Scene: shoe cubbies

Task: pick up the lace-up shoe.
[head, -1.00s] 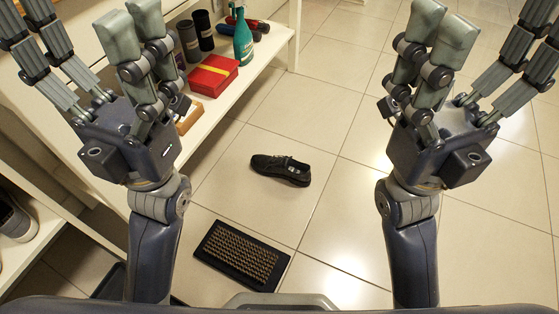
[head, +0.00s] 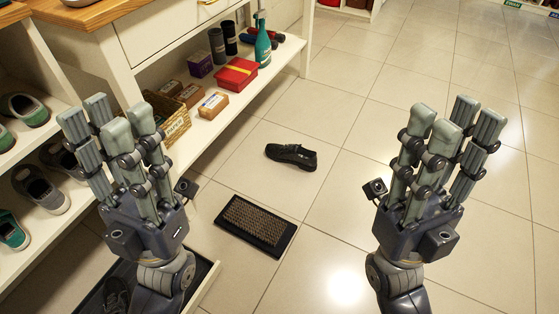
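The black lace-up shoe (head: 291,156) lies upright on the tiled floor, near the middle of the head view, with its side towards me. My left gripper (head: 106,116) is to the left of the shoe in the picture, with its fingers extended, open and empty. My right gripper (head: 450,122) is to the right of the shoe, also open and empty. Both grippers are apart from the shoe, and nothing hides it.
A dark mat or brush (head: 257,225) lies on the floor nearer to me than the shoe. A low shelf at left holds a red box (head: 236,74), a green spray bottle (head: 263,45) and a basket (head: 172,124). Cubbies with shoes (head: 41,189) stand far left. Floor at right is clear.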

